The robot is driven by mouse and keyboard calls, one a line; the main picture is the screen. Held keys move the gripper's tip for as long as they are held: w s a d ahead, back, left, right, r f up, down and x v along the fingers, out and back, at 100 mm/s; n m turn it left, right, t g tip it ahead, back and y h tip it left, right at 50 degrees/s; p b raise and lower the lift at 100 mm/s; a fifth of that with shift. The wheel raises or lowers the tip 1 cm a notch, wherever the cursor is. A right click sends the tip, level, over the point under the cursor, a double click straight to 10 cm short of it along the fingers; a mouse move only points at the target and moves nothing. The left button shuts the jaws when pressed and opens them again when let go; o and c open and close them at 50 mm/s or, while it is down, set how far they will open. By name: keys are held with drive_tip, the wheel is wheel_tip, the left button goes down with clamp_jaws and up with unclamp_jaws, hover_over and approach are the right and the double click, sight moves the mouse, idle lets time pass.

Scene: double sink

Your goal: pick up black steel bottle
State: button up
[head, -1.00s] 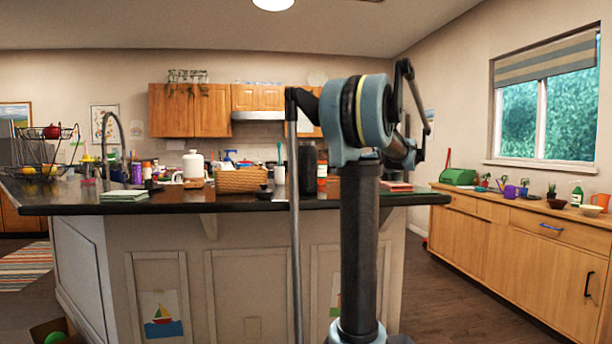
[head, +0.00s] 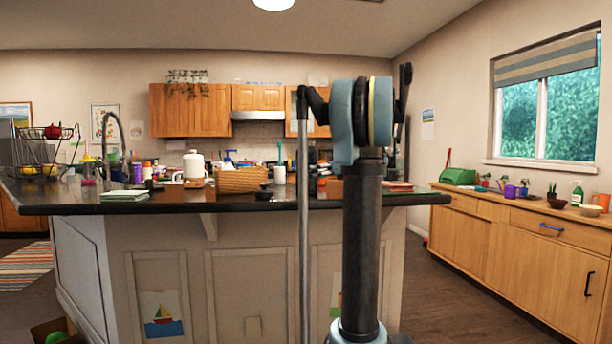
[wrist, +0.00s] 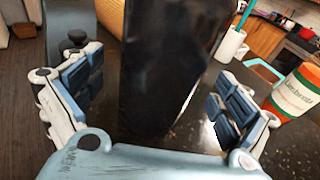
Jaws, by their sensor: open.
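In the wrist view the black steel bottle (wrist: 168,55) is very close and fills the middle, standing on the dark speckled counter. My gripper (wrist: 160,100) is open, with one finger on the left and one on the right of the bottle. Dark space shows between the right finger and the bottle, and I cannot tell whether either pad touches it. In the head view my arm blocks the gripper, and I cannot make out the bottle there.
An orange, white and green bottle (wrist: 300,92) stands right of the right finger. A white paper roll (wrist: 231,45) is behind. In the head view the crowded counter has a wicker basket (head: 240,180) and a white canister (head: 193,164). Floor shows left of the counter.

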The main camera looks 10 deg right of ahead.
drive_tip(key=shift+x, duration=1.5)
drive_tip(key=c, duration=1.9)
